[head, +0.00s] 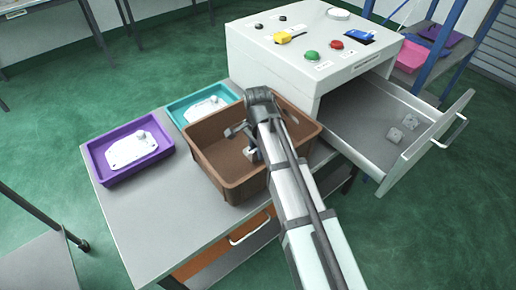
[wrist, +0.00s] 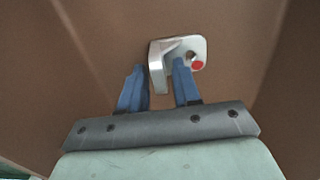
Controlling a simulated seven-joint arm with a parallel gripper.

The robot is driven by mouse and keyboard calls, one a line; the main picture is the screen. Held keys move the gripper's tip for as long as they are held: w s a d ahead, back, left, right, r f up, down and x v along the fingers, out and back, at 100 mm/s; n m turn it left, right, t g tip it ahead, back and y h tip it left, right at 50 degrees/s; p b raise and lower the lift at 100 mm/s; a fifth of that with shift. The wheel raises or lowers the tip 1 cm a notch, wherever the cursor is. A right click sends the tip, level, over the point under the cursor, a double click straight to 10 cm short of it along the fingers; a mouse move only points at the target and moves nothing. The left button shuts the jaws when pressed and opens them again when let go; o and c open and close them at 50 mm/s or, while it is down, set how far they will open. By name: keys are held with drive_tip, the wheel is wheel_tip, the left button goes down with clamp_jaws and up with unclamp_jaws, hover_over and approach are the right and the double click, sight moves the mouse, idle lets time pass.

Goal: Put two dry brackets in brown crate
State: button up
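The brown crate (head: 221,180) stands on the grey table, and my gripper (head: 246,143) reaches down inside it. In the wrist view, a pale metal bracket (wrist: 159,72) with a round hole and a red spot on its plate sits between the blue fingertips of my gripper (wrist: 158,80). In the head view this bracket (head: 252,155) shows small and partly hidden by my arm.
A purple tray (head: 99,164) and a teal tray (head: 177,107), each with a white casting, stand left of the crate. A white cabinet (head: 295,70) with buttons stands behind. Its open drawer juts out at the right. Bare table (head: 170,215) shows in front.

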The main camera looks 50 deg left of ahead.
drive_tip(key=shift+o, duration=0.7)
drive_tip(key=shift+r, duration=0.15)
wheel_tip(320, 180, up, 12)
idle(0.6)
